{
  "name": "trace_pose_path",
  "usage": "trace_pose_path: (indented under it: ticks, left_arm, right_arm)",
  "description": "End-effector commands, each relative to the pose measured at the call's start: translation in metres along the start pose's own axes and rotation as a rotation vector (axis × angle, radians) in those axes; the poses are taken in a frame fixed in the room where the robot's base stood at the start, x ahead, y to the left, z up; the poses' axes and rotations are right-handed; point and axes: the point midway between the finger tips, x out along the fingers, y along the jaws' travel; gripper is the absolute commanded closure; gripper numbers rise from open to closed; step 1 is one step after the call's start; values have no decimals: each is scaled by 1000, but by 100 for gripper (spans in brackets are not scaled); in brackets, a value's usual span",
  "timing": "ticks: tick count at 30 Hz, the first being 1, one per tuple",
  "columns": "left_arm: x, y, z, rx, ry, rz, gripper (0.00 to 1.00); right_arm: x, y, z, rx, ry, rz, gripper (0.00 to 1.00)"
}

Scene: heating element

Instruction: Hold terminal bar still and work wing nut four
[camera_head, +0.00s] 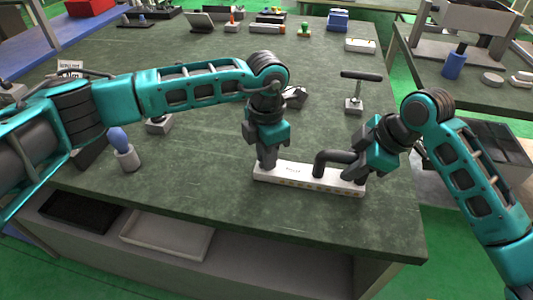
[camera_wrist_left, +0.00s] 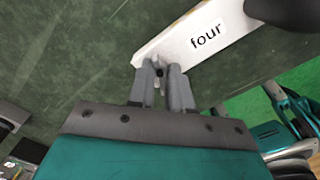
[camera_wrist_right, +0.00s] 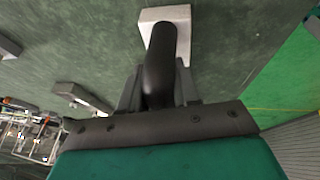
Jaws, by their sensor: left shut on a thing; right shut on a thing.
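The white terminal bar (camera_head: 308,180) lies near the front edge of the green table, with a black bent handle (camera_head: 333,157) on its right part. Its label "four" (camera_wrist_left: 206,37) reads clearly in the left wrist view. My left gripper (camera_head: 268,163) points down at the bar's left end. In the left wrist view its fingers (camera_wrist_left: 163,72) close around a small grey piece beside the label, apparently the wing nut, mostly hidden between the fingertips. My right gripper (camera_head: 352,172) is shut on the black handle, which also shows between its fingers in the right wrist view (camera_wrist_right: 160,68).
A T-handled tool in a grey block (camera_head: 354,104) stands behind the right gripper. A blue-topped piece in a grey holder (camera_head: 126,157) stands at the left. Several small items line the table's back. The table in front of the bar is clear.

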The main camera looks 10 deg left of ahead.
Motion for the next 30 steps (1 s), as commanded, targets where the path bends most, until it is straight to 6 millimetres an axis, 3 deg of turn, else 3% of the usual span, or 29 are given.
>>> trace_pose_path:
  ticks: [30]
  left_arm:
    - [-1,0,0,927,-2,0,100]
  right_arm:
    - [0,0,0,0,0,0,100]
